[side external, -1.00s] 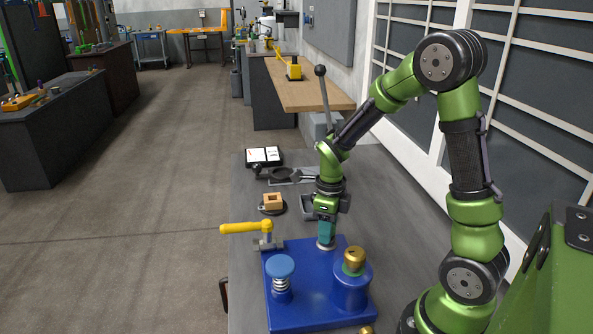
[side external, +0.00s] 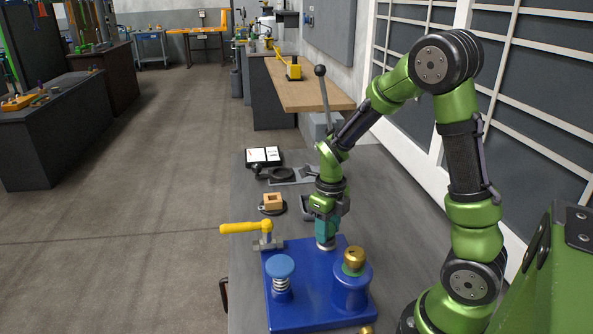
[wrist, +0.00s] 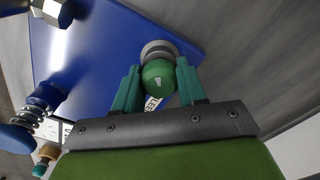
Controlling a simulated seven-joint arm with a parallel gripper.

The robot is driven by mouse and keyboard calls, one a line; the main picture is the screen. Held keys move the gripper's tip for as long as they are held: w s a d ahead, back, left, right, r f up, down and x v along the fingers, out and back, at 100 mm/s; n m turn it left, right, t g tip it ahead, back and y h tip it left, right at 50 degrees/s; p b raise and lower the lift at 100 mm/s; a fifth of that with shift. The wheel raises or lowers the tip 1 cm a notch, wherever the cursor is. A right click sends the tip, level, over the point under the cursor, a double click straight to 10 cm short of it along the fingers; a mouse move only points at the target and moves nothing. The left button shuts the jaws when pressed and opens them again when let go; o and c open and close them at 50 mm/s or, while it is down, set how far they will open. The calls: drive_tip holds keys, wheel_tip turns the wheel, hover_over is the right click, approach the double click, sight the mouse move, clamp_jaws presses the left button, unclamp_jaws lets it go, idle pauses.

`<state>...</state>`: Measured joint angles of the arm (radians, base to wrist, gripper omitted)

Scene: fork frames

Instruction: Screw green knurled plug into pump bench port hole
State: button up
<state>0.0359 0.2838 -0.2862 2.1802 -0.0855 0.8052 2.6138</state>
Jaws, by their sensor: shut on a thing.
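The green knurled plug (wrist: 158,76) shows in the wrist view between my gripper's two teal fingers, with a pale mark on its top. It stands at the grey round port collar (wrist: 158,48) on the blue pump bench plate (wrist: 95,75). How deep the plug sits in the hole cannot be told. In the side view my gripper (side external: 326,238) points down over the grey port collar (side external: 326,247) at the back of the blue plate (side external: 310,318). Its fingers are shut on the plug and hide it there.
On the plate stand a blue spring-loaded knob (side external: 280,267), a brass-topped blue post (side external: 351,292) and a yellow-handled valve (side external: 246,228) at the back left. A wooden block (side external: 273,201) and a black-and-white case (side external: 263,156) lie farther back on the grey table.

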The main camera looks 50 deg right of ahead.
drive_tip(key=shift+m, duration=0.6)
drive_tip(key=shift+m, duration=0.9)
drive_tip(key=shift+m, duration=0.6)
drive_tip(key=shift+m, duration=0.3)
drive_tip(key=shift+m, duration=0.7)
